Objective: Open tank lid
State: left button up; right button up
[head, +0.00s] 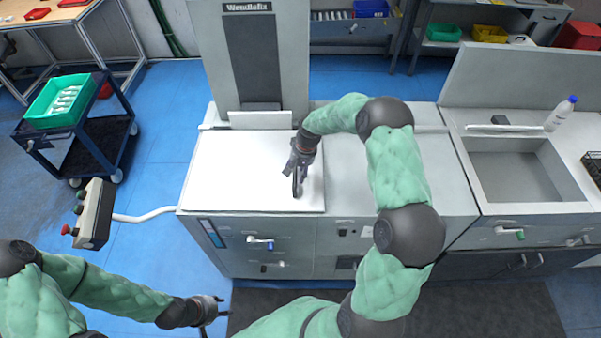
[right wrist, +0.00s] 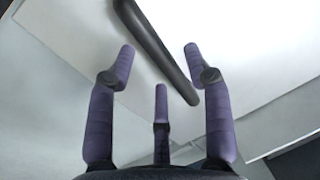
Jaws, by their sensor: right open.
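The tank lid (head: 235,172) is a flat white panel on top of the grey machine, and it lies closed. Its black bar handle (head: 296,184) is near the lid's right edge. The handle also shows in the right wrist view (right wrist: 158,50), running diagonally between my fingers. My right gripper (head: 297,172) is open over the handle. In the right wrist view its fingers (right wrist: 160,65) are spread, and I cannot tell whether one touches the handle. My left gripper (head: 214,306) hangs low in front of the machine, away from the lid; its finger opening is unclear.
A tall grey panel (head: 255,50) stands behind the lid. A control box (head: 93,213) on a white arm is at the left. A sink-like basin (head: 520,170) and a bottle (head: 562,113) are at the right. A cart with a green bin (head: 58,100) stands at the left.

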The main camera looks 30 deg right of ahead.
grip_shut()
jog(key=s+d+b, duration=0.1)
jog(key=s+d, duration=0.8)
jog(key=d, duration=0.5)
jog(key=s+d+b, duration=0.1)
jog(key=s+d, duration=0.7)
jog(key=d, duration=0.7)
jog(key=s+d+b, duration=0.1)
jog(key=s+d, duration=0.8)
jog(key=d, duration=0.5)
jog(key=shift+s+d+b, duration=0.25)
jog(key=shift+s+b, duration=0.05)
jog(key=shift+b, duration=0.1)
pick_arm(q)
jog(key=f, duration=0.1)
jog(key=d+f, duration=0.1)
jog(key=s+d+f, duration=0.1)
jog(key=f, duration=0.1)
pick_arm(e)
jog(key=shift+d, duration=0.1)
pick_arm(q)
jog(key=shift+a, duration=0.1)
pick_arm(e)
jog(key=shift+r, duration=0.1)
jog(key=shift+c, duration=0.7)
grip_release()
jog(key=shift+d, duration=0.1)
jog(key=shift+o, duration=0.7)
jog(key=shift+s, duration=0.1)
